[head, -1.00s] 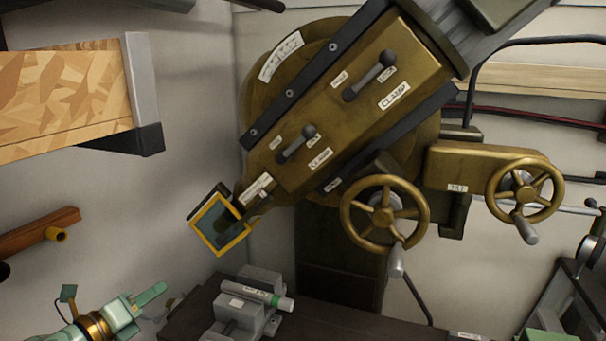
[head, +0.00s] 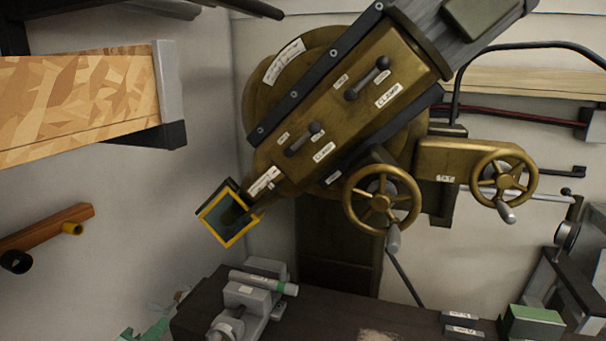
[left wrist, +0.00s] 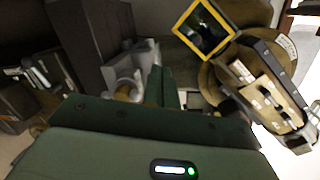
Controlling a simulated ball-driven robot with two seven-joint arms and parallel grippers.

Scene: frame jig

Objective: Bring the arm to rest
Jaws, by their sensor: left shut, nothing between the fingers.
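My left gripper (head: 148,330) shows only its green fingertips at the bottom left edge of the head view. In the left wrist view the green fingers (left wrist: 160,82) are shut with nothing between them. The large bronze jig arm (head: 335,110) stands tilted, running from upper right to lower left, with two clamp levers, the upper one (head: 368,78) and the lower one (head: 304,139). A yellow-edged dark square frame (head: 240,236) is at its lower end, apart from my gripper. It also shows in the left wrist view (left wrist: 181,29). My right gripper is not in view.
A grey vise (head: 238,296) with a green-ended cylinder (head: 264,283) stands on the dark bench (head: 300,320), right of my gripper. Two bronze handwheels, one (head: 382,201) nearer the arm and one (head: 503,177) farther right, jut out. A wooden panel (head: 80,100) is upper left.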

